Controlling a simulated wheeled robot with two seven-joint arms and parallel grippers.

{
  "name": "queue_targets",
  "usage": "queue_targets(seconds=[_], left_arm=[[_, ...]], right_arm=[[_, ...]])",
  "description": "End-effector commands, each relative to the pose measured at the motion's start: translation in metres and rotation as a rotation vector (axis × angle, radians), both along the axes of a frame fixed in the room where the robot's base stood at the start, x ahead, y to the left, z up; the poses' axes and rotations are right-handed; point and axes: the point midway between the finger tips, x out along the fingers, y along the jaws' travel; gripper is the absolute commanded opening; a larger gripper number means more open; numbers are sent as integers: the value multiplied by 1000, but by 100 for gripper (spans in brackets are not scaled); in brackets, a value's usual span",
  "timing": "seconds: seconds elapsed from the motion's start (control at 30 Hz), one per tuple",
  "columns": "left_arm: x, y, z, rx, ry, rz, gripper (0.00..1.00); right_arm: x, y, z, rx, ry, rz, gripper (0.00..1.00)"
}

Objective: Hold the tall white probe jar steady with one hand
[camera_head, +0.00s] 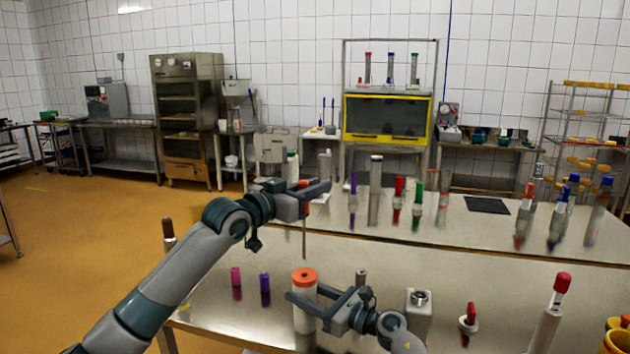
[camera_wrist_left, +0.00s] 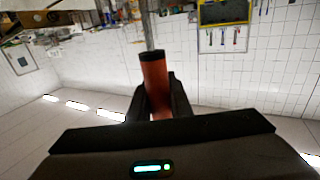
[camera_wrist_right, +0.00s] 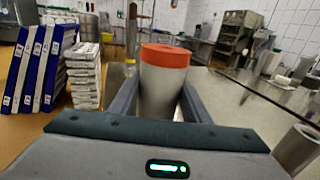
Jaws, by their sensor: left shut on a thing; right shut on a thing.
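The tall white probe jar (camera_head: 304,316) with an orange top (camera_head: 304,277) stands upright on the near steel table. My right gripper (camera_head: 310,296) is shut around its upper body, below the orange top. The right wrist view shows the white jar (camera_wrist_right: 160,97) between both fingers. My left gripper (camera_head: 314,191) is higher up, shut on a probe's orange-red handle (camera_wrist_left: 155,72). The probe's thin rod (camera_head: 304,238) points down over the jar's top.
A pink marker-like piece (camera_head: 236,277) and a purple one (camera_head: 264,283) stand left of the jar. A small grey cylinder (camera_head: 361,277), a grey container (camera_head: 418,316) and a red-topped tube (camera_head: 556,300) stand to the right. The rear table (camera_head: 400,222) holds several capped tubes.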

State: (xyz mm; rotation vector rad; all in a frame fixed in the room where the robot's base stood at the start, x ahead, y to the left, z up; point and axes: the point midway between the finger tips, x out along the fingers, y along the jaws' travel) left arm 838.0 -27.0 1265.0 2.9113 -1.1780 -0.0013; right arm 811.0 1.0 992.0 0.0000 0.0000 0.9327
Motion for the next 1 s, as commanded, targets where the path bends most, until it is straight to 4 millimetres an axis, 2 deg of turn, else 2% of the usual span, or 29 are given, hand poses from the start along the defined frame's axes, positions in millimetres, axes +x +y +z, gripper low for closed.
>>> queue_targets(seconds=[0.4, 1.0], left_arm=[[0, 0, -28, 1, 0, 0, 0], [0, 0, -31, 1, -1, 0, 0]], right_arm=[[0, 0, -1, -1, 1, 0, 17], [0, 0, -1, -1, 1, 0, 17]])
